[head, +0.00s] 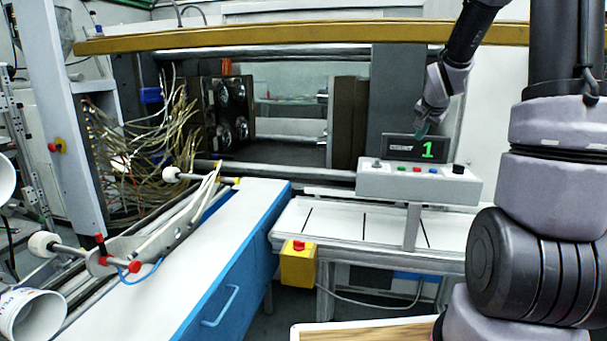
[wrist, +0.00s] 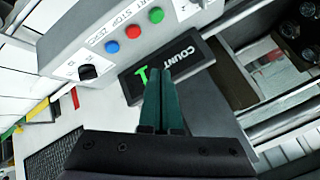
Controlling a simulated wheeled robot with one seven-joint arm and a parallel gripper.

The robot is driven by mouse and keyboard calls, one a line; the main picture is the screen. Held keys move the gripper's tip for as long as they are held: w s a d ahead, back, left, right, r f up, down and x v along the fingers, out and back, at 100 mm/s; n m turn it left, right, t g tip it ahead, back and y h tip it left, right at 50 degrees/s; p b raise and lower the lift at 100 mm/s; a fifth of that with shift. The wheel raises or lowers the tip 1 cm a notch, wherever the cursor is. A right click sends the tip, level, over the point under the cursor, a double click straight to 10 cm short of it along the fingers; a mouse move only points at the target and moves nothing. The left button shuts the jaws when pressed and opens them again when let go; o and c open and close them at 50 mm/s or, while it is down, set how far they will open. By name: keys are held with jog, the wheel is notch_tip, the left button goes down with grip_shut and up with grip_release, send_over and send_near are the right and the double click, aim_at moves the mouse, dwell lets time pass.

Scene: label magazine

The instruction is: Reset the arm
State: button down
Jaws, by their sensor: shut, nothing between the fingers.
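My gripper (head: 422,131) hangs down in front of the counter display (head: 402,147) in the head view. Its two dark green fingers are together in the wrist view (wrist: 163,75), with nothing between them. The black display also shows in the wrist view (wrist: 190,62), with the word COUNT and a green 1, partly hidden behind the fingertips. The display stands on a grey control box (head: 385,187) with several coloured buttons and a black knob. I cannot tell whether the fingertips touch the display.
A yellow rail (head: 300,36) runs across the top. A blue and white cabinet (head: 240,270) with a roller frame (head: 150,240) stands at the left. A white conveyor table (head: 340,228) lies below the control box. A yellow box with a red button (head: 298,265) hangs at its front.

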jog(key=s+a+r+n+y, duration=0.1)
jog(key=s+a, duration=0.4)
jog(key=s, duration=0.5)
jog(key=s+a+r+n+g+y, duration=0.1)
jog(key=s+a+r+n, duration=0.2)
jog(key=s, duration=0.8)
jog(key=s+a+r+n+y, duration=0.1)
jog(key=s+a+r+n, duration=0.1)
jog(key=s+a+r, duration=0.4)
jog(key=s+a, duration=0.1)
jog(key=s, duration=0.4)
jog(key=shift+s+a+r+y, duration=0.15)
jog(key=shift+a+r+y, duration=0.05)
jog(key=shift+r+y, duration=0.1)
